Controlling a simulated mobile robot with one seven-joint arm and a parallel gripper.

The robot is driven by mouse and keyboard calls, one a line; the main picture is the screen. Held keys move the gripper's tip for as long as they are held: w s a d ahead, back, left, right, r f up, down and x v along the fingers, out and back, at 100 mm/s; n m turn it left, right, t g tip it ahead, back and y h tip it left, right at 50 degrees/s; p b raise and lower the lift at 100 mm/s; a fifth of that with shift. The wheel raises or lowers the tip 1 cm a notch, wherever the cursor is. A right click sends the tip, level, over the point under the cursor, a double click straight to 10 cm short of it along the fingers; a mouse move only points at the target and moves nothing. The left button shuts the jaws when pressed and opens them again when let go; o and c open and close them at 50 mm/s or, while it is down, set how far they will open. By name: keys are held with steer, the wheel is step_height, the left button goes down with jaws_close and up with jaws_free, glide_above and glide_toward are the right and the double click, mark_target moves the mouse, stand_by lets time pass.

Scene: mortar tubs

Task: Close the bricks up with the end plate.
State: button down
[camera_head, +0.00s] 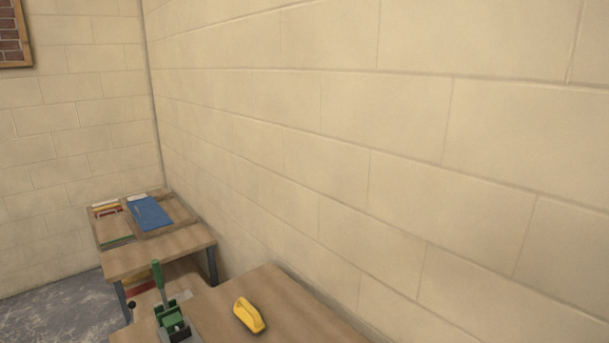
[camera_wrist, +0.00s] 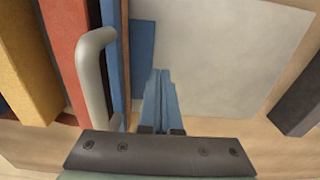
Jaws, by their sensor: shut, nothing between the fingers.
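In the wrist view, a yellow brick (camera_wrist: 22,65) and a red brick (camera_wrist: 66,30) stand side by side at the left. A grey bar handle (camera_wrist: 92,75) shows in front of the red brick. Beside it is an upright blue plate (camera_wrist: 111,15) with a brown strip along its right side; this looks like the end plate, and the handle appears to join it. My gripper (camera_wrist: 160,75) is shut and empty, just right of the plate and apart from the handle. In the head view my gripper is not visible.
A pale grey sheet (camera_wrist: 215,50) lies right of my gripper, with a dark block (camera_wrist: 300,100) beyond it. In the head view, a green lever tool (camera_head: 171,318) and a yellow handled tool (camera_head: 249,315) sit on the near bench (camera_head: 300,305). A farther table (camera_head: 165,250) stands by the wall.

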steer(key=shift+s+d+p, duration=0.2)
steer(key=shift+s+d, duration=1.35)
steer(key=shift+s, duration=0.25)
steer(key=shift+s+d+p, duration=0.25)
steer(key=shift+s+d, duration=1.25)
steer(key=shift+s, duration=0.3)
steer(key=shift+s+d+p, duration=0.2)
steer(key=shift+s+d, duration=1.35)
steer(key=shift+s, duration=0.35)
steer(key=shift+s+d, duration=0.15)
step_height(320, 180, up, 10)
steer(key=w+a+p, duration=0.1)
steer(key=w+p, duration=0.1)
steer(key=p, duration=0.8)
steer(key=shift+a+p, duration=0.35)
